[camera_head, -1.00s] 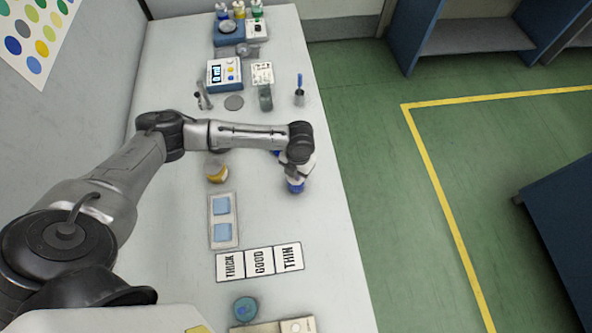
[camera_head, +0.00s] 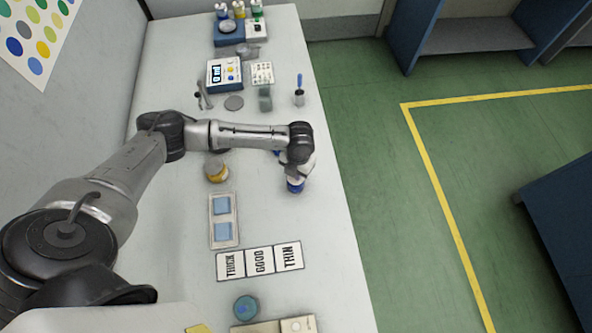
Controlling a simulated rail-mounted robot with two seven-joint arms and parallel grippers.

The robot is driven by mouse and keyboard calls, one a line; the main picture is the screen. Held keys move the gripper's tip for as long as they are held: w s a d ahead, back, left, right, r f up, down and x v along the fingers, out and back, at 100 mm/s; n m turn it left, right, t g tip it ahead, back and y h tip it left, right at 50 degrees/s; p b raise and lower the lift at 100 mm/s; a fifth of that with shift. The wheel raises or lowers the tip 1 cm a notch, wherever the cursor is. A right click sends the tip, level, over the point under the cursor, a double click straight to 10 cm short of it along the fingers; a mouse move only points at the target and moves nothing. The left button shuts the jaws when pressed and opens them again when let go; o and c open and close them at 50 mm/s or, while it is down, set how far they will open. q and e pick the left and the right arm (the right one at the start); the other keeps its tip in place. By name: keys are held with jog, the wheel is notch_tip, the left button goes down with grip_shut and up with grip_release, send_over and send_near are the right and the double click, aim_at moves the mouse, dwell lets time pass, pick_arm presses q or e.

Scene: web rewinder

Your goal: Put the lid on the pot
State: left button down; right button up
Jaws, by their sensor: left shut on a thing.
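My left gripper (camera_head: 295,180) points down over the right part of the bench, near its edge. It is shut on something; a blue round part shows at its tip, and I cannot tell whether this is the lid. A small round pot with a yellow-orange top (camera_head: 217,172) stands to the left of the gripper, below my forearm, apart from it. Another round pot with a blue-teal top (camera_head: 246,308) stands at the near end. No separate lid can be made out clearly. My right gripper is not in view.
A tray with two blue squares (camera_head: 223,222) and cards reading THICK, GOOD, THIN (camera_head: 260,262) lie nearer. A blue-white meter (camera_head: 225,74), a grey disc (camera_head: 234,102) and a small cup with a blue-handled tool (camera_head: 299,97) stand farther back. Bench right of the tray is clear.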

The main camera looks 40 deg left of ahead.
pick_arm(q)
jog(key=c, duration=0.5)
grip_release()
jog(key=shift+r, duration=0.1)
jog(key=shift+r+p, duration=0.3)
jog(key=shift+p, duration=0.05)
notch_tip(320, 180, up, 4)
jog(key=p, duration=0.4)
jog(key=shift+f, duration=0.1)
jog(key=shift+r+p, duration=1.25)
